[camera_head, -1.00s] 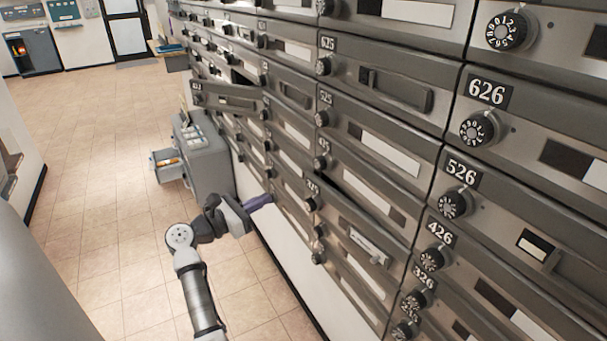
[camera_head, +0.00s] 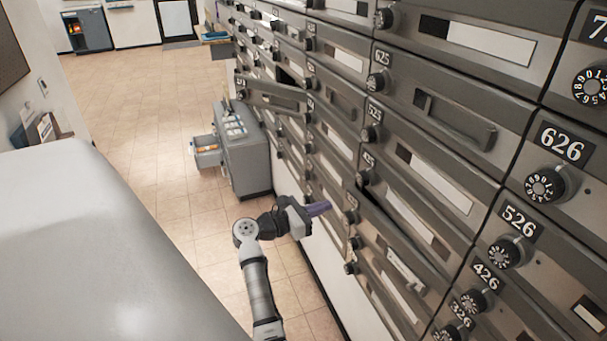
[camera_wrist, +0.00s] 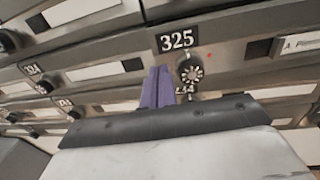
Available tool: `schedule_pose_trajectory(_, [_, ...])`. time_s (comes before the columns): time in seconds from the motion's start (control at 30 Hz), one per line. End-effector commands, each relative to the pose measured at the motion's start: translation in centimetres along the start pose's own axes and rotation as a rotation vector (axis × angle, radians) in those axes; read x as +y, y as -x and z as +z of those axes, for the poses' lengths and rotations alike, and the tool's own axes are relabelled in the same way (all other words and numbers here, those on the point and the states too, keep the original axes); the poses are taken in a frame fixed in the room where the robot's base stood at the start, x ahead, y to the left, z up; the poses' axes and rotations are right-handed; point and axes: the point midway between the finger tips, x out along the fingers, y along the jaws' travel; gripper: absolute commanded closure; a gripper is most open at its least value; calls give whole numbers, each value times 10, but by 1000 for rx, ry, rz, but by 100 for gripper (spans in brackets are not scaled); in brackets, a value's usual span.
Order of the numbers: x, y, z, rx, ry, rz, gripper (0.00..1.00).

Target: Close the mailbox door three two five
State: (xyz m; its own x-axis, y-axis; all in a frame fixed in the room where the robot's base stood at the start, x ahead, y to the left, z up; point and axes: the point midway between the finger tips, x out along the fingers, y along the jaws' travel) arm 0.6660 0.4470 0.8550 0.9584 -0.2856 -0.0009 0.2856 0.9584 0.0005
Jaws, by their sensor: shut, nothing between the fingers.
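The mailbox door 325 shows its number plate (camera_wrist: 177,40) and black dial (camera_wrist: 190,70) in the wrist view. In the head view its front (camera_head: 398,262) is low in the bank, with a dark gap along its upper edge; it looks slightly ajar, but I cannot tell how far. My gripper (camera_head: 318,208) is at the left end of this door in the head view. Its purple fingers (camera_wrist: 157,88) are together and empty, just left of the dial in the wrist view. I cannot tell whether they touch the door.
Another mailbox door (camera_head: 270,97) sticks out farther along the bank. A grey cabinet (camera_head: 245,150) with an open drawer (camera_head: 207,152) stands on the floor beyond my arm. A large pale surface (camera_head: 85,240) fills the left foreground. The tiled floor between is clear.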

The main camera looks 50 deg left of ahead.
Motion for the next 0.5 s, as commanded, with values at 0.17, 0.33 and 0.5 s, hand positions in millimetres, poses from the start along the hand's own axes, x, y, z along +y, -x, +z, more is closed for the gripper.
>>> schedule_pose_trajectory(0.17, [0,-30,3,0,2,-2,100])
schedule_pose_trajectory(0.33, [0,-42,1,-1,1,0,100])
schedule_pose_trajectory(0.5, [0,-45,0,-1,0,1,100])
